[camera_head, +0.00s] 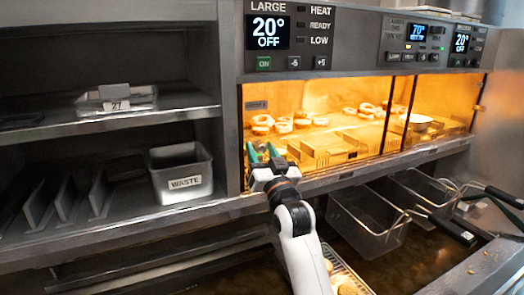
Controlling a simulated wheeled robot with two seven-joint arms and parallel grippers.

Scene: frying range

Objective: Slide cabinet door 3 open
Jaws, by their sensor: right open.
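The lit warming cabinet (330,90) has clear sliding doors across its front, glowing orange. Upright door edges show right of its middle; I cannot read which door is number 3. Onion rings and wire racks lie behind the doors. My right gripper (263,152) is open, its green fingertips apart, at the cabinet's lower left corner beside the left frame. I cannot tell whether the fingertips touch the door. Nothing shows between them. My left gripper is not in view.
Control panels (350,45) run above the cabinet. Fryer baskets (372,225) with dark handles hang at the lower right. A WASTE bin (182,172) and a shelf (110,122) stand left.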

